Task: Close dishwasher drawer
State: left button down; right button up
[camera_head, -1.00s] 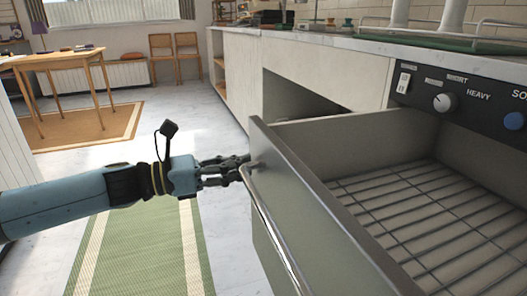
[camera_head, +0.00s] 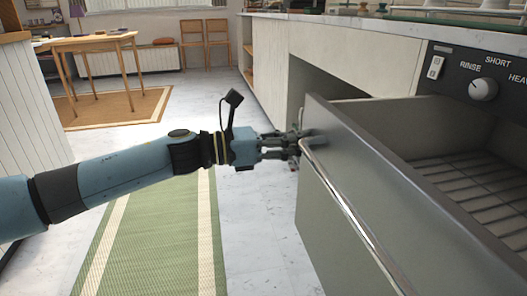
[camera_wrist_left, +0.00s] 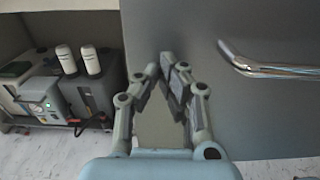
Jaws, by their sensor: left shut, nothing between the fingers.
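The dishwasher drawer (camera_head: 440,190) is pulled open, with a grey front and a wire rack (camera_head: 475,170) inside. Its long metal handle (camera_head: 345,210) runs along the front panel; the handle's end also shows in the left wrist view (camera_wrist_left: 275,70). My left gripper (camera_head: 297,147) is shut and empty at the far end of the drawer front, beside the handle's end. In the left wrist view the fingertips (camera_wrist_left: 166,68) point at the grey front panel (camera_wrist_left: 200,30), left of the handle; whether they touch it I cannot tell. My right gripper is not in view.
The control panel (camera_head: 490,80) with a knob is above the drawer. Below the counter, an open compartment holds a machine with two white bottles (camera_wrist_left: 78,60). A green striped mat (camera_head: 150,240) covers the floor left; a wooden table (camera_head: 90,45) stands farther back.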

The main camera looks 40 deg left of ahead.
aim_at(412, 127)
pick_arm(q)
jog(key=b+x, duration=0.3)
jog(key=x, duration=2.3)
jog(key=shift+d, duration=0.15)
jog(key=shift+w+d, duration=0.2)
jog(key=shift+w, duration=0.05)
jog(key=shift+r, duration=0.2)
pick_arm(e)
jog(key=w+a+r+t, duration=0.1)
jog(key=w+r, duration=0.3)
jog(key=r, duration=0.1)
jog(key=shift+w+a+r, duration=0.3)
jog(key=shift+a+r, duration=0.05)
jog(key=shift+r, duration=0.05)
pick_arm(q)
jog(key=shift+w, duration=0.1)
